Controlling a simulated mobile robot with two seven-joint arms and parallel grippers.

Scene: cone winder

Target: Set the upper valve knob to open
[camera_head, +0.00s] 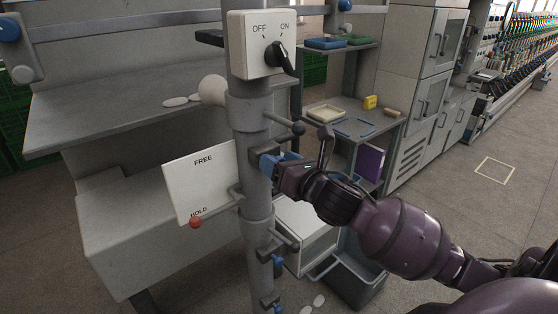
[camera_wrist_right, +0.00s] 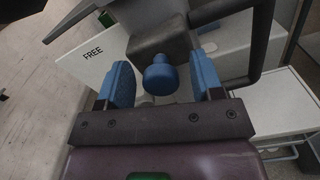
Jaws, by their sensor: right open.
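My right gripper (camera_head: 268,163) reaches in from the right to the grey upright post (camera_head: 250,115) in the head view. In the right wrist view my right gripper (camera_wrist_right: 163,85) is open, its two blue fingers apart. A round blue knob (camera_wrist_right: 160,76) on a dark block (camera_wrist_right: 160,33) sits between them, with gaps at both sides, so it is not gripped. This knob appears to be the upper one; in the head view the gripper hides it. Another blue knob (camera_head: 278,265) shows lower on the post. My left gripper is not in view.
A white OFF/ON switch box (camera_head: 258,45) is on the post above the gripper. A FREE/HOLD plate (camera_head: 203,178) with a red ball (camera_head: 195,222) is to its left. A dark bin (camera_head: 355,275) stands below.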

